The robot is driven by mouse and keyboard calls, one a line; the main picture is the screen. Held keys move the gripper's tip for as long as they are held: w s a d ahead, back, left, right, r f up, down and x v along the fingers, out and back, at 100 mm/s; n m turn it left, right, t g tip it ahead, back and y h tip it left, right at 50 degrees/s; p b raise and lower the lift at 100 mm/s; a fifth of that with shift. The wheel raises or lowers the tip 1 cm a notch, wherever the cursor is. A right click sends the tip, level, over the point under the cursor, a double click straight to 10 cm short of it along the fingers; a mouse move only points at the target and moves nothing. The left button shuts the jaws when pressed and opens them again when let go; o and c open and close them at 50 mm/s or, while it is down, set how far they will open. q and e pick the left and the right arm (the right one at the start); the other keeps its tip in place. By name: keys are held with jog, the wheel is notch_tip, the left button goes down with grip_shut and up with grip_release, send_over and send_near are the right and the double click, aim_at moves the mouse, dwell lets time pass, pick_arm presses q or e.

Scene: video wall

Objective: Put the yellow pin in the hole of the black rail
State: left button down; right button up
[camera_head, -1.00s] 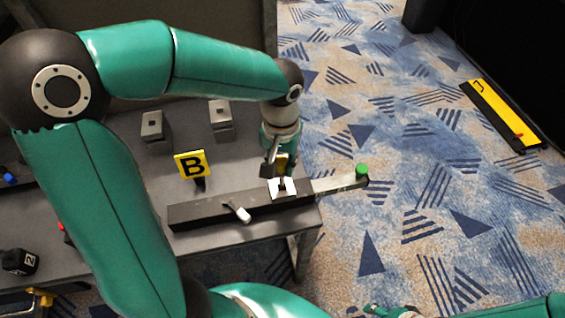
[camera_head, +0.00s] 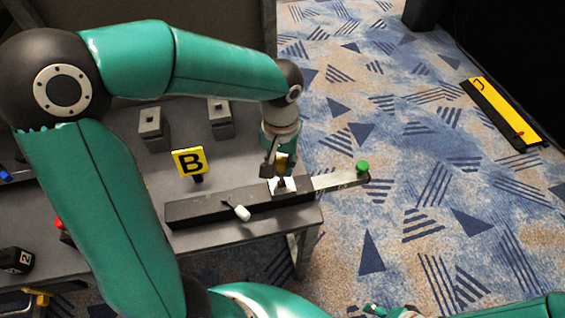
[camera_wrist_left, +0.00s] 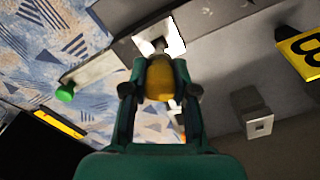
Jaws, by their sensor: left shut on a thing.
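The black rail (camera_head: 200,212) lies along the front edge of the grey table, with a white patch (camera_head: 291,183) near its right end. My left gripper (camera_head: 276,168) points down over that patch, shut on the yellow pin (camera_head: 281,160). In the left wrist view the pin (camera_wrist_left: 159,78) sits between the fingers of the left gripper (camera_wrist_left: 160,90). A dark tip below the pin meets or overlaps the white patch (camera_wrist_left: 165,38); I cannot tell whether it is in a hole.
A metal bar with a green knob (camera_head: 362,166) sticks out past the table's right end. A white-tipped lever (camera_head: 242,213) is on the rail's front. A yellow B sign (camera_head: 189,162) and two grey blocks (camera_head: 152,128) stand behind. Patterned carpet lies right.

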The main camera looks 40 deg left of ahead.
aim_at(281, 173)
pick_arm(q)
jog(key=shift+f, duration=0.15)
jog(key=shift+f+b, duration=1.35)
jog(key=shift+f, duration=0.05)
jog(key=shift+f, duration=0.2)
jog(key=shift+f+b, duration=0.65)
jog(key=shift+b, duration=0.15)
jog(key=c, duration=0.8)
grip_release()
jog(key=shift+c, duration=0.2)
jog(key=shift+o, duration=0.4)
jog(key=o, duration=0.4)
jog(key=shift+r, duration=0.1)
